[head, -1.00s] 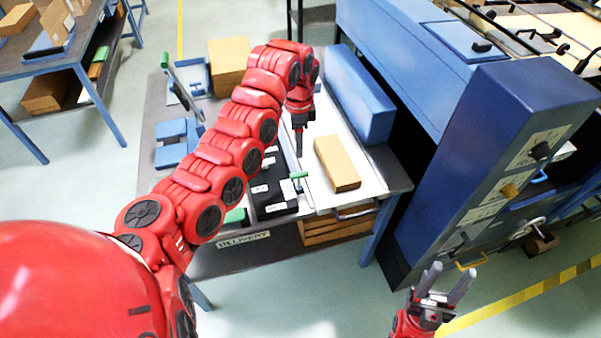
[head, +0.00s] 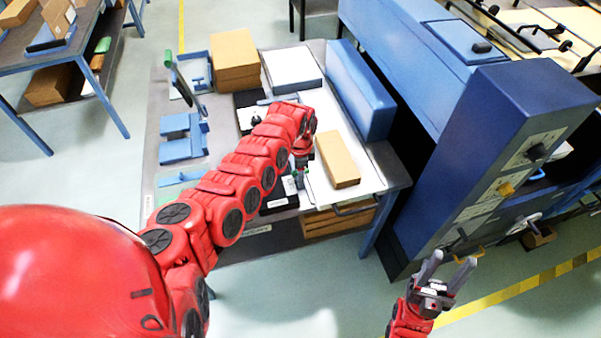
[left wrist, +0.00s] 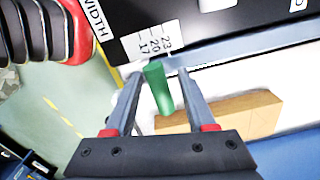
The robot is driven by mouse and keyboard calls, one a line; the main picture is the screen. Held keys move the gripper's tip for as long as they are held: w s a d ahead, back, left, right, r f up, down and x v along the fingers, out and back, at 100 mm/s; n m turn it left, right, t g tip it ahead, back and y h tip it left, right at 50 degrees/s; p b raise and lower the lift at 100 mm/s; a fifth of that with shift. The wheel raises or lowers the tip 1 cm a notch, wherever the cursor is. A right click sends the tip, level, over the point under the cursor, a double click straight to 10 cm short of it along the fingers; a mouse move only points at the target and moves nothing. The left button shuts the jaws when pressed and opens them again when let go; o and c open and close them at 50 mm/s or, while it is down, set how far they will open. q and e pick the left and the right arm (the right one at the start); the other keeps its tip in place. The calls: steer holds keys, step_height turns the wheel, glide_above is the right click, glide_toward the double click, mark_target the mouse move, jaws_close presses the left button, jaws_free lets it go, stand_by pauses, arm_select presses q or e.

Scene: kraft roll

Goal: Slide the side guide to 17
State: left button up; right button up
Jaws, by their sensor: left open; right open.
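The side guide's green handle (left wrist: 159,88) stands between the open fingers of my left gripper (left wrist: 158,88) in the left wrist view; I cannot tell if either finger touches it. The guide's grey bar (left wrist: 250,43) runs along the dark strip's edge. A white scale (left wrist: 152,42) marked 17, 20 and 23 lies beside the handle, near a WIDTH label; the exact reading is unclear. In the head view my left gripper (head: 301,178) is low over the feed table's front, partly hiding the handle. My right gripper (head: 440,275) is open and empty over the floor.
A brown block (head: 338,160) lies on the white surface just right of my left gripper. A long blue block (head: 360,90) stands behind it. A tall blue machine cabinet (head: 480,150) is on the right. Brown stacks (head: 235,60) and white paper (head: 291,68) stand at the back.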

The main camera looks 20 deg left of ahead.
arm_select(q)
steer(key=shift+c, duration=0.2)
jaws_close()
steer(key=shift+w, duration=0.1)
stand_by(1.0)
